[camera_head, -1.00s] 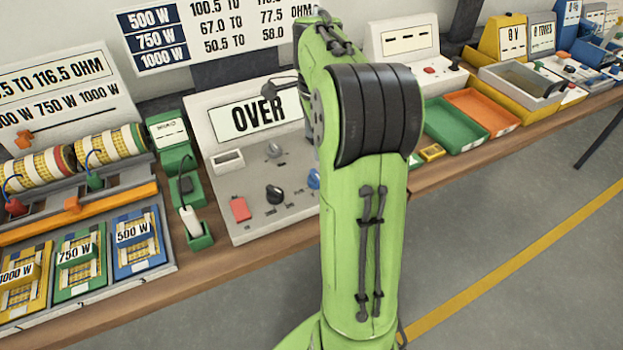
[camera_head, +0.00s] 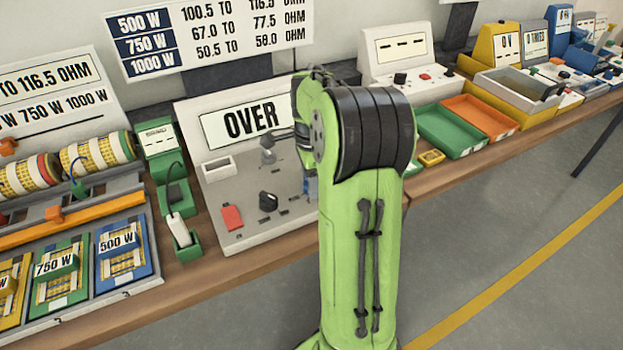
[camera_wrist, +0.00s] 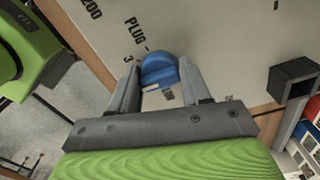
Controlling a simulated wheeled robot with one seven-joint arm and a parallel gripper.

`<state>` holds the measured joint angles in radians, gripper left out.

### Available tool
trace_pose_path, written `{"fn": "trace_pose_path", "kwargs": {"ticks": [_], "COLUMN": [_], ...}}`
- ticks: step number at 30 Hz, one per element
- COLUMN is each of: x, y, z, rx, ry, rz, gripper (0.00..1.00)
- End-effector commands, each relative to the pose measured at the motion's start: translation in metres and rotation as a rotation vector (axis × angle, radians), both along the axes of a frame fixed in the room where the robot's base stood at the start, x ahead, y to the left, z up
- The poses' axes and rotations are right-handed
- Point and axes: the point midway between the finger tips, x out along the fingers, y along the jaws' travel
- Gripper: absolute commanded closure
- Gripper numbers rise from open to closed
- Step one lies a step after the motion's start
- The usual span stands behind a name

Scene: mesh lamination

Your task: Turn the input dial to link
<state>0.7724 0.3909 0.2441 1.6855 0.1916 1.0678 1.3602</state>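The blue dial (camera_wrist: 160,70) shows in the wrist view between the two fingers of my gripper (camera_wrist: 161,66). It has a pale mark on its lower left edge. The fingers flank the dial closely on both sides; whether they press on it cannot be told. Printed labels surround it: "PLUG" is readable above left, another at its lower right is partly hidden. In the head view only a sliver of the blue dial (camera_head: 308,187) shows beside my arm, and my gripper is hidden behind the arm. The dial's panel (camera_head: 240,232) belongs to a tester whose display reads "OVER".
A green holder (camera_head: 190,248) with a white probe stands at left. Green (camera_head: 450,148) and orange trays lie to the right.

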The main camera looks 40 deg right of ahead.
Motion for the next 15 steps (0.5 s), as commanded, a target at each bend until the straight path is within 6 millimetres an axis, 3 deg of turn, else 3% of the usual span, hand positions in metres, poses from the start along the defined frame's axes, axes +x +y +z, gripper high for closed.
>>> {"fn": "trace_pose_path", "kwargs": {"ticks": [1, 4, 15], "x": [0.0000, 0.0000, -0.0003], "y": [-0.0001, -0.0001, -0.0004], "z": [0.0001, 0.0002, 0.0014], "rx": [0.000, 0.000, 0.000], "ry": [0.000, 0.000, 0.001], "rz": [0.000, 0.000, 0.062], "gripper": [0.68, 0.83, 0.83]}}
